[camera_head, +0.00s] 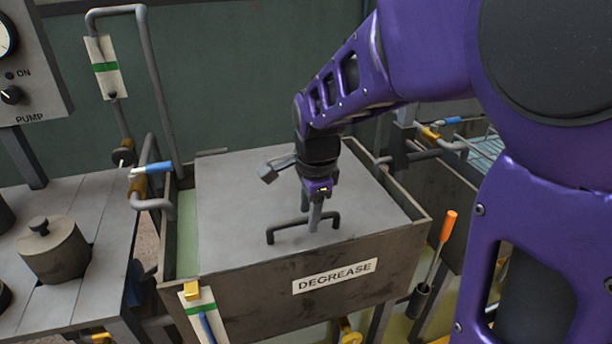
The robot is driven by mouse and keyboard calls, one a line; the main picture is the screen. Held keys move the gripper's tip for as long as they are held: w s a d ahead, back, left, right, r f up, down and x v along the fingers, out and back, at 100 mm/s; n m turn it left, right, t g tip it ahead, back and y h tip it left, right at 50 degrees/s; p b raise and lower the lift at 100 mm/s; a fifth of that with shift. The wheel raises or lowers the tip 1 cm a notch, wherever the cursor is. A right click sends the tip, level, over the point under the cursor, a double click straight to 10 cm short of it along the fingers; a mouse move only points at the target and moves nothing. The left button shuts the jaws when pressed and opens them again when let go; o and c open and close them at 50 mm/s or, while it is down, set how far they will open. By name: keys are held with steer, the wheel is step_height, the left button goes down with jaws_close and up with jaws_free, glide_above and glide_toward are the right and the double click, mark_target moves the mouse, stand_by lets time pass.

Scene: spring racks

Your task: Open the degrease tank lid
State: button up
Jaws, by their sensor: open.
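The degrease tank (225,304) stands in the middle of the head view, with a DEGREASE label (334,276) on its front wall. Its flat grey lid (238,200) lies closed across the top, with a strip of greenish interior showing along the left side. A dark bar handle (287,225) rises from the lid near its front edge. My gripper (314,222) points down at the right part of the handle, with its fingers open. The fingers overlap the handle in the picture; I cannot tell whether they touch it.
A grey bench (96,205) with a lidded pot (54,250) stands at the left, below a pump panel (28,65). Pipes with a blue-handled valve (152,168) run along the tank's left side. An orange-handled tool (448,226) stands in a holder at the right front.

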jaws_close()
stand_by(1.4)
